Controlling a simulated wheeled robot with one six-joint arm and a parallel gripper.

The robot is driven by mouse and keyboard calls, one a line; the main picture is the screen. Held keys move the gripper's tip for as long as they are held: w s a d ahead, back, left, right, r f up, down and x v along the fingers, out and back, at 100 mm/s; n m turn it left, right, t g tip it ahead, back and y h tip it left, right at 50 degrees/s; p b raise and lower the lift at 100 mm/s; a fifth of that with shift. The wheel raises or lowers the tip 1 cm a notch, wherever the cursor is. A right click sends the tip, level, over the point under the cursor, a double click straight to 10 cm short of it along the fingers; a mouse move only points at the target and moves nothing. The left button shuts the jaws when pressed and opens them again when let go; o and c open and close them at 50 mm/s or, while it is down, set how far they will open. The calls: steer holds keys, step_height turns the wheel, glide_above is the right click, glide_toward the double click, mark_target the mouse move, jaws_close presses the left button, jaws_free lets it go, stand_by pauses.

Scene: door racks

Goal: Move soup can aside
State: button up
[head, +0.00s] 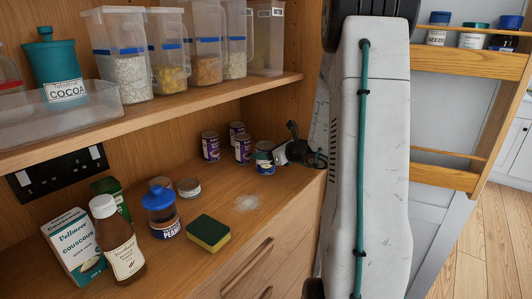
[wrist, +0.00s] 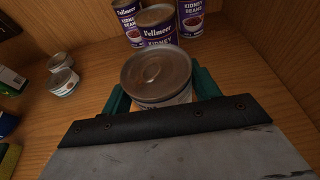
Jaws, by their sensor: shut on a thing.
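In the wrist view the can (wrist: 155,76) sits between the teal fingers of my gripper (wrist: 160,95), lid facing the camera. My gripper (head: 284,153) is shut on it from the right side in the head view. Most of the label is hidden in the wrist view. The can appears to be on or very near the counter.
Purple kidney bean cans (head: 210,146) stand close behind and left of it. Two short tins (head: 189,187), a blue-lidded jar (head: 161,212), a brown bottle (head: 118,240) and a sponge (head: 208,232) stand further left.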

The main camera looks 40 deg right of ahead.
steer(key=o, duration=1.3)
steer(key=shift+f, duration=0.1)
